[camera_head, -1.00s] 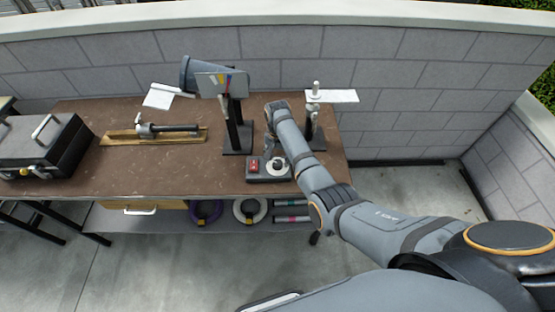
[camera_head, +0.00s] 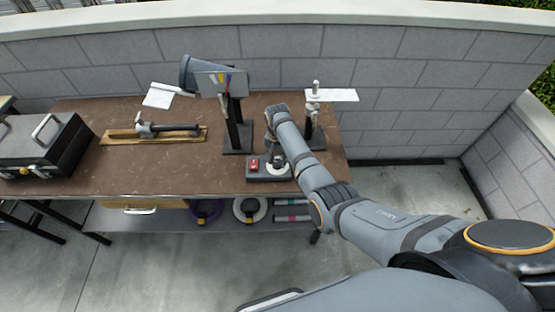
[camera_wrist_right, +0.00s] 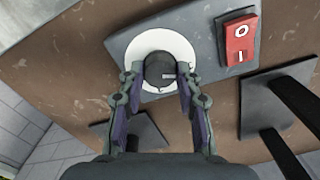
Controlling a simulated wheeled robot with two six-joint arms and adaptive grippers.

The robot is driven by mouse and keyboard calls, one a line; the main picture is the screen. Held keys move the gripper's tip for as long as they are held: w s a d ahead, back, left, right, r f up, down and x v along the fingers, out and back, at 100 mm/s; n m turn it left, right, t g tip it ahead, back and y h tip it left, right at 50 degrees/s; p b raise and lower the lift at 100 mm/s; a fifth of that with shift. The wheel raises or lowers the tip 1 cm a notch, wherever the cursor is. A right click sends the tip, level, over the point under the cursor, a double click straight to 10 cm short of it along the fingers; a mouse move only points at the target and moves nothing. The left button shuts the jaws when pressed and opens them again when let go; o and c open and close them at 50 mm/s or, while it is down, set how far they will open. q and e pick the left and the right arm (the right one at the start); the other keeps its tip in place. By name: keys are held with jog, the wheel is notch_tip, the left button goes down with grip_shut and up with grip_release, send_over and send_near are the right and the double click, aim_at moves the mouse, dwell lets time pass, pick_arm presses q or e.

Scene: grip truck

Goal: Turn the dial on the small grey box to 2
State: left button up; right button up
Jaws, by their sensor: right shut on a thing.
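The small grey box (camera_head: 256,178) sits near the front edge of the brown table, with a red switch (camera_head: 254,167) on its left part. In the right wrist view the box (camera_wrist_right: 201,46) carries a round white plate (camera_wrist_right: 178,44) with a dark dial knob (camera_wrist_right: 157,72) in its middle. The red switch (camera_wrist_right: 240,42) is marked O and I. My right gripper (camera_wrist_right: 160,84) has its two fingers on either side of the knob and is shut on it. In the head view it comes down over the box (camera_head: 275,160). The dial numbers cannot be read. My left gripper is not in view.
A grey machine on a stand (camera_head: 238,140) is just behind the box, and another stand with a white plate (camera_head: 332,96) is behind right. A wooden board with a tool (camera_head: 152,136) lies left. A black case (camera_head: 42,148) stands far left.

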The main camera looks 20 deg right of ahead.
jog(key=m+p, duration=0.2)
jog(key=m, duration=0.1)
jog(key=shift+r, duration=0.15)
jog(key=shift+m+p, duration=0.8)
jog(key=shift+m, duration=2)
jog(key=o, duration=1.2)
jog(key=shift+c, duration=0.2)
